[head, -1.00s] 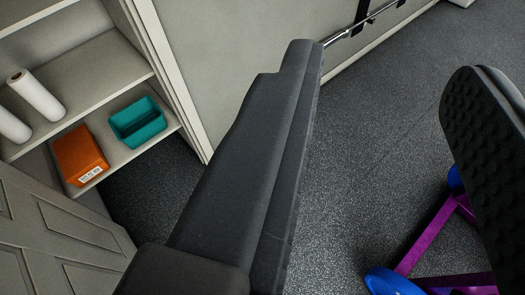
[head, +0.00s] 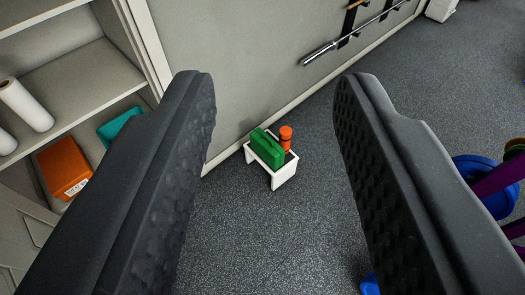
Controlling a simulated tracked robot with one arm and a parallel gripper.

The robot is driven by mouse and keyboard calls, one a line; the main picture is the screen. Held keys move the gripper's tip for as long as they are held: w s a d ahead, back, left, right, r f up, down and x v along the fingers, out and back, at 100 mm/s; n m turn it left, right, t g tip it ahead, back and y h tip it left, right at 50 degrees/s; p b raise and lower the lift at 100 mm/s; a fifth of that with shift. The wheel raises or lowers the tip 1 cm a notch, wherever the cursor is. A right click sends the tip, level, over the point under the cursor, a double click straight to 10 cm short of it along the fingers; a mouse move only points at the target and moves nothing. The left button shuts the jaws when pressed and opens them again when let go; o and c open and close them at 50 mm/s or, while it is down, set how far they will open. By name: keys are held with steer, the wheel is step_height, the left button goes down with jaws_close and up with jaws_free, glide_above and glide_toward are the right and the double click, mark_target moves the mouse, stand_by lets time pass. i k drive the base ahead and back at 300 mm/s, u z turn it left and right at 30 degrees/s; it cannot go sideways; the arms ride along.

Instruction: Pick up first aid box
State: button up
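A green box with a handle (head: 266,148), which looks like the first aid box, stands on a small white stool (head: 284,178) against the wall. An orange bottle (head: 286,137) with a dark band stands right beside it on the stool. My gripper (head: 275,90) is wide open and empty. Its two dark, dimpled fingers frame the stool from left and right, with the box well beyond them and apart from them.
An open cabinet (head: 85,82) on the left holds an orange box (head: 65,167), a teal bin (head: 119,128) and white rolls (head: 24,104). A barbell (head: 322,53) hangs on the wall. Blue and purple equipment (head: 485,185) is at right. The floor before the stool is clear.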

mark_target(271, 152)
steer(key=z, duration=0.05)
steer(key=i, duration=1)
steer(key=k, duration=0.45)
steer(key=u, duration=0.65)
steer(key=i, duration=1.45)
steer(key=z, duration=0.35)
